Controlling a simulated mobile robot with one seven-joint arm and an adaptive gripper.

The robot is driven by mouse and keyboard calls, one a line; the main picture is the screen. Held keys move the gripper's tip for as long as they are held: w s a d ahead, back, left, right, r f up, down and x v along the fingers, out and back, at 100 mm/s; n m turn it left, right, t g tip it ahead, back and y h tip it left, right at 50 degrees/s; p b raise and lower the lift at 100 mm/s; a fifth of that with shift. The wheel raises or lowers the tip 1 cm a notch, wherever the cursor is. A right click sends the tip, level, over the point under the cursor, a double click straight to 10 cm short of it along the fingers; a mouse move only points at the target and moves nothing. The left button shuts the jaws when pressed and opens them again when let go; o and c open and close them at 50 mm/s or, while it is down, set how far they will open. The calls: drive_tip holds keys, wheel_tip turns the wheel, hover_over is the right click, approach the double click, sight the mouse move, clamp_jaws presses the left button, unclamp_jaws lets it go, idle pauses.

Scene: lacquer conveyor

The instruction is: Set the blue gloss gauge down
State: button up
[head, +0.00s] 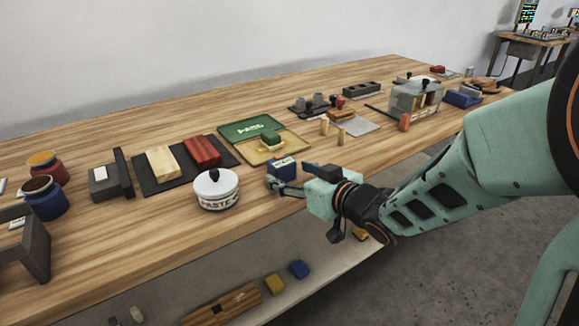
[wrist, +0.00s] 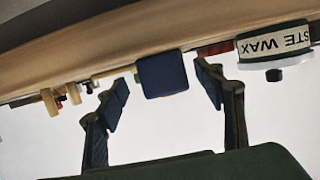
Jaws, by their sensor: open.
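The blue gloss gauge (head: 283,168), a small dark blue block with a pale label on top, stands on the wooden table near its front edge. In the wrist view, which is upside down, the gauge (wrist: 162,75) rests on the table top, between and slightly beyond my fingertips. My gripper (head: 284,187) is at the front side of the gauge, low over the table edge. In the wrist view my gripper (wrist: 163,82) has its two fingers wide apart, with visible gaps on both sides of the gauge.
A white paste wax tin (head: 217,190) stands close left of the gauge. A green and yellow board (head: 290,146) lies just behind it. A dark mat (head: 146,184) with cream and red blocks lies further left. Wooden pegs (head: 324,125) stand behind right. Bare table lies right of the gauge.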

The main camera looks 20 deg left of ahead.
sight(287, 171)
drive_tip(key=b+x, duration=0.1)
drive_tip(key=x, duration=0.3)
drive_tip(key=shift+s+a, duration=0.1)
drive_tip(key=shift+a, duration=0.1)
drive_tip(key=shift+c, duration=0.6)
drive_tip(key=shift+r, duration=0.1)
drive_tip(key=c, duration=1.5)
drive_tip(key=shift+c, duration=0.2)
drive_tip(key=shift+r, duration=0.1)
